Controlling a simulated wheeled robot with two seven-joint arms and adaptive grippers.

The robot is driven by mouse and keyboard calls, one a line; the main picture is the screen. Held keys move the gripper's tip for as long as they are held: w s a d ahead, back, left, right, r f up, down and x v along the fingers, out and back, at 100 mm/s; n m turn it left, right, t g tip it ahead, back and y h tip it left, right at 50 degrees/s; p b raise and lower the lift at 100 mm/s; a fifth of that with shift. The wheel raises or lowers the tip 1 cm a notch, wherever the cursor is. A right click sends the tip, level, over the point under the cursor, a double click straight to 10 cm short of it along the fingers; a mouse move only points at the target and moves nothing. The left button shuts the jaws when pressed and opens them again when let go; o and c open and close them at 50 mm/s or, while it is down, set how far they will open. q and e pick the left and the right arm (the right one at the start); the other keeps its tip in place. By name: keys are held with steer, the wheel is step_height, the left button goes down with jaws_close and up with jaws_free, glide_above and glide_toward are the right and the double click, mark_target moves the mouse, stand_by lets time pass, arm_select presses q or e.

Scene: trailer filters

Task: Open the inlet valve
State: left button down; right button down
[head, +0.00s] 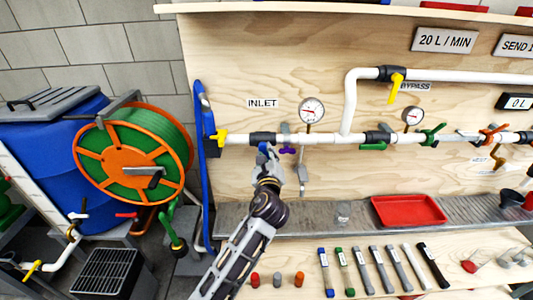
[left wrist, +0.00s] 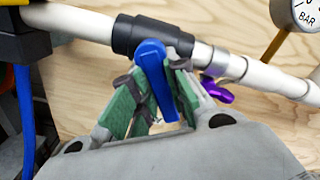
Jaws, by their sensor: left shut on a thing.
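The inlet valve is a black body (head: 262,138) on the white pipe below the INLET sign (head: 262,103). In the left wrist view its black body (left wrist: 128,36) carries a blue lever handle (left wrist: 152,75), which points away from the pipe, across its line. My left gripper (head: 268,160) reaches up to the valve from below. In the left wrist view its green-padded fingers (left wrist: 155,90) are on both sides of the blue handle, shut on it. In the head view the handle is mostly hidden by the gripper. My right gripper is not in view.
A purple handle (head: 287,150) and a pressure gauge (head: 311,110) are close to the right of the inlet valve. A yellow fitting (head: 219,138) and blue hose (head: 203,170) are to its left. A red tray (head: 409,210) lies on the shelf below.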

arm_select(q)
steer(key=shift+n, duration=0.3)
steer(key=c, duration=1.4)
jaws_free()
steer(key=shift+s, duration=4)
